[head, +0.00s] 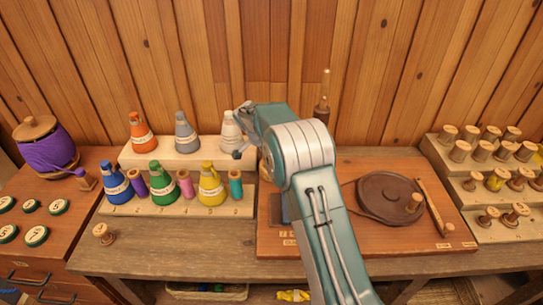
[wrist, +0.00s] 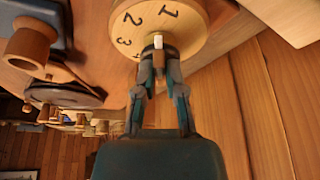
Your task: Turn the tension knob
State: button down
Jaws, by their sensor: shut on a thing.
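The tension knob (wrist: 190,38) shows at the top of the wrist view as a round pale wooden dial with black numerals 1 to 4 on its face. A small white piece stands at its lower edge, by my fingertips. My gripper (wrist: 159,62) is shut on the knob's narrow grip part, which the fingers mostly hide. In the head view my arm covers the middle of the bench, and the knob and the fingertips cannot be made out there.
In the head view, a stepped rack (head: 190,208) with coloured thread cones stands left of my arm. A dark round disc (head: 388,197) with a small handle lies on the board (head: 410,238) to the right. A spool rack (head: 500,228) stands farther right. A plank wall (head: 190,60) closes the back.

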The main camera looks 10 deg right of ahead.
jog(key=shift+w+a+m+g, duration=0.15)
jog(key=shift+m+g, duration=0.1)
jog(key=shift+m, duration=0.5)
jog(key=shift+w+m+g, duration=0.1)
jog(key=shift+m+g, duration=0.15)
jog(key=shift+m, duration=0.5)
jog(key=c, duration=0.7)
grip_release()
jog(key=shift+w+v, duration=0.2)
jog(key=shift+v, duration=5.75)
jog(key=shift+a, duration=0.15)
